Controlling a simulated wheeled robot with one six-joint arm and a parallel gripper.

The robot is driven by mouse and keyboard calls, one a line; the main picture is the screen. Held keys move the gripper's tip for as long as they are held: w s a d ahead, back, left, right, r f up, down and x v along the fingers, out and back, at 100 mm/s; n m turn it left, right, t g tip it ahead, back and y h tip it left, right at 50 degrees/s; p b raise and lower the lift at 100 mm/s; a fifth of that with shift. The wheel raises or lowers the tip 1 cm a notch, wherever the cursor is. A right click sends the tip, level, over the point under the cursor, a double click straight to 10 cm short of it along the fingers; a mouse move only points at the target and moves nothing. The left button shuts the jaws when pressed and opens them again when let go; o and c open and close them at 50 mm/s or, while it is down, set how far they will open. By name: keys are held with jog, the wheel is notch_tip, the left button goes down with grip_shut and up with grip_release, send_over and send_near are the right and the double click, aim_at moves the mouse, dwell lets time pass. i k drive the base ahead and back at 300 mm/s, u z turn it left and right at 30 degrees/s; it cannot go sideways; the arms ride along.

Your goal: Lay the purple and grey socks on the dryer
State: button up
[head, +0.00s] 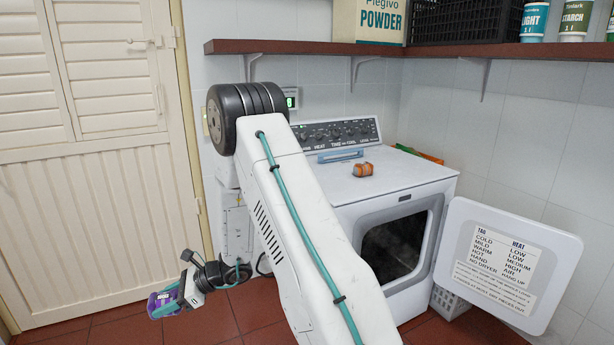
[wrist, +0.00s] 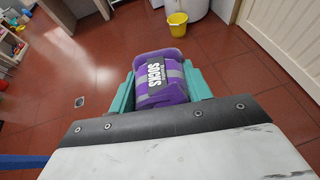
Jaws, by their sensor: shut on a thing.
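The purple and grey socks, a rolled bundle with a black "SOCKS" label (wrist: 157,76), sit between the teal fingers of my gripper (wrist: 160,88) in the wrist view. In the head view my gripper (head: 168,302) is low at the left, shut on the socks (head: 160,301) above the tiled floor. The white dryer (head: 432,178) stands right of centre, with its round-cornered door (head: 510,262) swung open to the right. My gripper is well to the left of the dryer and below its top. My arm hides the dryer's left front.
On the dryer top lie a small orange-brown bundle (head: 362,169) and a blue flat item (head: 340,155) near the control panel. A brown shelf (head: 300,47) with boxes and cans runs above. A slatted door (head: 100,210) is at the left. A yellow bucket (wrist: 177,24) stands on the floor.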

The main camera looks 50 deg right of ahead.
aim_at(394, 169)
jog(key=u, duration=0.5)
jog(key=k, duration=1)
jog(key=z, duration=1.4)
jog(key=i, duration=0.3)
jog(key=z, duration=0.05)
